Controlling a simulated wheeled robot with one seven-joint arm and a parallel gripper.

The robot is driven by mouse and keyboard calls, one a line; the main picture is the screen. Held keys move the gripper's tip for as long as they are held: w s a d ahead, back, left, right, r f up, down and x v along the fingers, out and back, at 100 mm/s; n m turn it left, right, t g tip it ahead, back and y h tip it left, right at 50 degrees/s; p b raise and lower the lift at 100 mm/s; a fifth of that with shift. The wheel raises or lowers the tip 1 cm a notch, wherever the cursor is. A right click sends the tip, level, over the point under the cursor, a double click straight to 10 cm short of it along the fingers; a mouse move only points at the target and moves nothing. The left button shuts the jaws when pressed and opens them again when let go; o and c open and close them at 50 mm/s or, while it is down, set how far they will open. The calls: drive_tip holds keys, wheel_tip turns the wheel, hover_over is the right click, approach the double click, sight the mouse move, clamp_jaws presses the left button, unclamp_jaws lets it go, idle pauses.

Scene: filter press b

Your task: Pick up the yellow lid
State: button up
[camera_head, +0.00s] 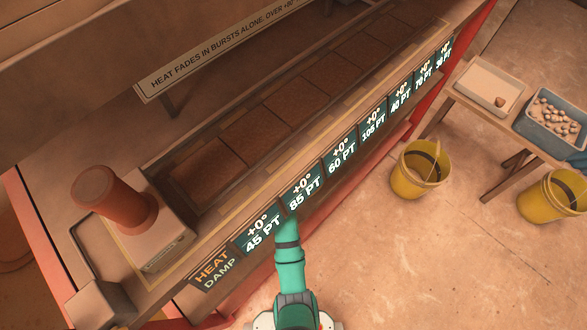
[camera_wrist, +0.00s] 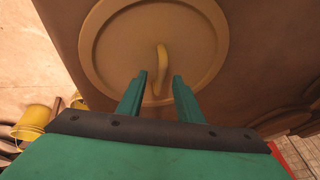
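The yellow lid (camera_wrist: 191,48) is a large round disc with a raised rim, set against a brown panel in the wrist view. A curved yellow handle (camera_wrist: 160,68) stands out from its middle. My gripper (camera_wrist: 160,76) is open, with its two green fingers on either side of the handle's lower part. I cannot tell whether the fingers touch the handle. The head view shows my green arm at the bottom, but the gripper and the lid do not show there.
In the head view, a long press (camera_head: 165,262) carries a row of dark panels and number displays. A yellow bucket (camera_head: 408,183) stands on the floor to the right, and another (camera_head: 548,200) is beside a table with a white tray (camera_head: 487,82) and a grey bin (camera_head: 536,122) of stones.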

drive_tip(key=shift+w+d+f, duration=0.1)
drive_tip(key=shift+w+f, duration=0.15)
drive_tip(key=shift+f, duration=0.2)
clamp_jaws()
drive_tip(key=shift+r, duration=0.1)
